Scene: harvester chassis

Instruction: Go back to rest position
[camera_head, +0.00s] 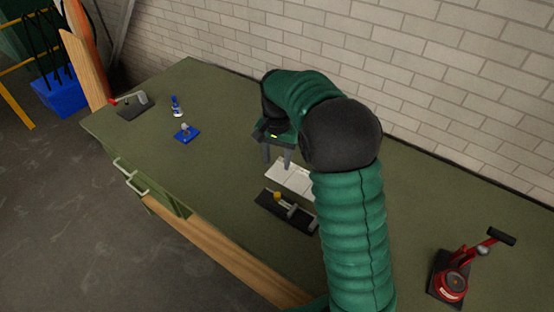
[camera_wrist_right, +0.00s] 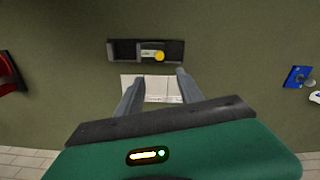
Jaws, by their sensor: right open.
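My right gripper (camera_head: 278,155) hangs over the green workbench (camera_head: 225,110), fingers pointing down and apart, with nothing between them. In the right wrist view, the open fingers (camera_wrist_right: 155,90) show over a white plate (camera_wrist_right: 158,88) lying on the bench. The white plate also shows in the head view (camera_head: 291,178), just beyond a dark fixture (camera_head: 284,212) with a yellow knob. The fixture is also in the right wrist view (camera_wrist_right: 123,50), apart from the fingers. My right arm hides part of the bench. My left gripper is not in view.
A red device (camera_head: 452,284) with a black handle stands at the right. A blue base part (camera_head: 187,134), a blue-and-white bottle (camera_head: 176,106) and a grey clamp-like tool (camera_head: 135,103) are at the far left. A brick wall (camera_head: 400,60) runs behind the bench. The left-middle bench top is clear.

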